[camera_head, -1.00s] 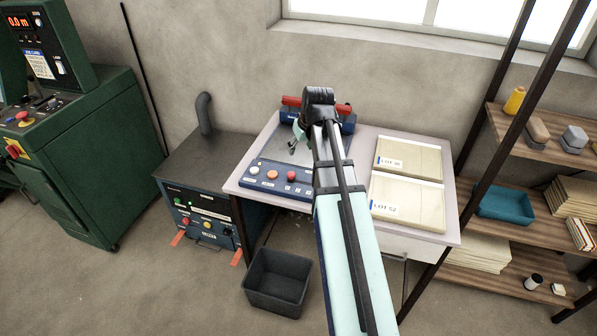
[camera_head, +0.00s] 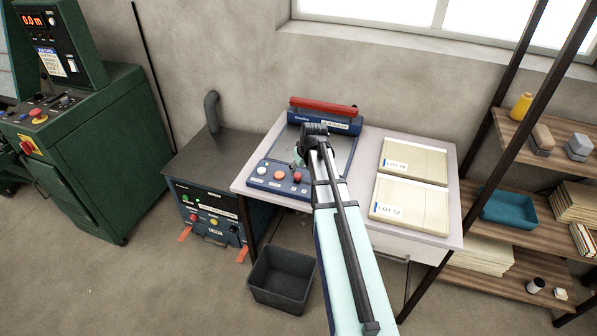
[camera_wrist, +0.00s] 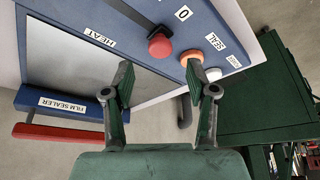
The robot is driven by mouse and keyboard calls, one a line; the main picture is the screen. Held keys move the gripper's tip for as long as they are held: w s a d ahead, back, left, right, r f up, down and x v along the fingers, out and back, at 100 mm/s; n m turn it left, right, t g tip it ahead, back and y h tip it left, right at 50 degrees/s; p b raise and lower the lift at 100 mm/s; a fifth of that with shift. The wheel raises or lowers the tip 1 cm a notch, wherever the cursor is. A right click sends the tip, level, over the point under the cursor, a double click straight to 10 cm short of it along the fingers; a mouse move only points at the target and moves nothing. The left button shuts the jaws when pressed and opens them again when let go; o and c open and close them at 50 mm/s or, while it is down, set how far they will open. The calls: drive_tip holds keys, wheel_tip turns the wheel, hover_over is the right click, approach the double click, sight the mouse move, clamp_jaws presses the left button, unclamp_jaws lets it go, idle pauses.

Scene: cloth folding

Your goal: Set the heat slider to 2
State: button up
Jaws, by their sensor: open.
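The film sealer (camera_head: 342,132) is a blue machine on the table, with a front control panel (camera_head: 255,181). A red knob (camera_wrist: 160,46) sits by the "0" mark and near the "HEAT" label (camera_wrist: 100,38). It also shows on the panel in the head view (camera_head: 297,177). Other scale marks are not readable. An orange button (camera_wrist: 190,57) and a white button (camera_wrist: 213,74) sit beside it. My gripper (camera_wrist: 158,78) is open and empty over the panel, its fingers apart and the red knob just beyond the gap between them. In the head view my arm hides most of the gripper and part of the panel.
The sealer's red-handled bar (camera_head: 325,106) is at its back. Two lot stacks (camera_head: 411,205) lie on the table's right. A dark bin (camera_head: 280,279) stands on the floor in front. A blue control box (camera_head: 205,213) and green machine (camera_head: 90,160) stand left, shelves right.

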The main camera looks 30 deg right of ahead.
sight(298, 175)
drive_tip(key=shift+p+x, duration=0.5)
drive_tip(key=shift+x, duration=1.9)
drive_tip(key=shift+r, duration=0.1)
clamp_jaws()
drive_tip(key=shift+s, duration=0.1)
